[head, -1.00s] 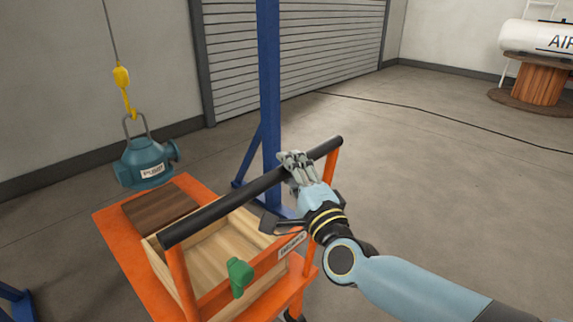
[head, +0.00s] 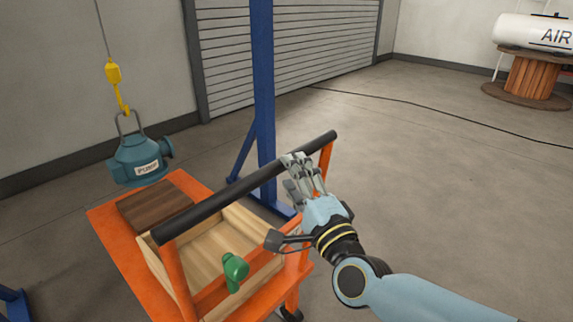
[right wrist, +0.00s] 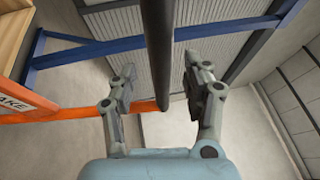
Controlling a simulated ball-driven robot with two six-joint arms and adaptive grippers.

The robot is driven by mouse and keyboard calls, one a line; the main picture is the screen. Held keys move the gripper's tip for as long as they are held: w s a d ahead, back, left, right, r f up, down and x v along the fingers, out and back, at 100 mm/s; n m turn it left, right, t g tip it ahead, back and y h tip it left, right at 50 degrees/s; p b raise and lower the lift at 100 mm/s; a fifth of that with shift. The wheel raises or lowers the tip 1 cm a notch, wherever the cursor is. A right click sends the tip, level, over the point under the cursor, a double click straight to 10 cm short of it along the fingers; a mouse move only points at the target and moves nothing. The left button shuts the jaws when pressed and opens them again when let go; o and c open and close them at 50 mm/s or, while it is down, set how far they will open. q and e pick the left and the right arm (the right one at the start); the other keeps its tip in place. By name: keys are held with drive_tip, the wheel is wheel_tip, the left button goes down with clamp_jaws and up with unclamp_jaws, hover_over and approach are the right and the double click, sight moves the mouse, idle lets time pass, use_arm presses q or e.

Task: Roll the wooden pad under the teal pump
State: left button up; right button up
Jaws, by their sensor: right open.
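The teal pump (head: 140,160) hangs from a yellow hook (head: 113,72) at the left of the head view. The dark brown wooden pad (head: 155,200) lies on the far end of an orange cart (head: 108,232). In the picture the pump sits above and behind the pad's far edge; the exact gap is hard to judge. My right gripper (head: 303,172) is open at the right part of the cart's black push bar (head: 240,190). In the right wrist view the bar (right wrist: 158,50) runs between the spread fingers (right wrist: 162,90). My left gripper is out of view.
A blue post (head: 263,90) with a slanted brace stands just behind the cart. Open floor lies to the right, crossed by a black cable (head: 430,112).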

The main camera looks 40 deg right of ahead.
drive_tip(key=v, duration=0.8)
drive_tip(key=shift+w, duration=0.1)
wheel_tip(320, 180, down, 15)
drive_tip(key=w+a+n+g+y+b, duration=0.1)
drive_tip(key=w+n+g+y+b, duration=0.15)
drive_tip(key=n, duration=0.25)
drive_tip(key=s+a+f+n+g+y, duration=0.1)
drive_tip(key=s+f+n+g, duration=0.3)
drive_tip(key=f, duration=0.6)
drive_tip(key=s+a+f+n+g+y, duration=0.1)
drive_tip(key=s+f+n+g+y, duration=0.15)
drive_tip(key=s+f, duration=0.55)
drive_tip(key=s+f+n+g, duration=0.4)
drive_tip(key=s+f, duration=0.3)
drive_tip(key=s, duration=0.4)
drive_tip(key=s+f+n+g, duration=0.5)
drive_tip(key=s+f+n, duration=0.2)
drive_tip(key=s, duration=0.4)
drive_tip(key=shift+s+d+f+h, duration=0.3)
drive_tip(key=shift+d+f, duration=0.05)
drive_tip(key=shift+f, duration=0.1)
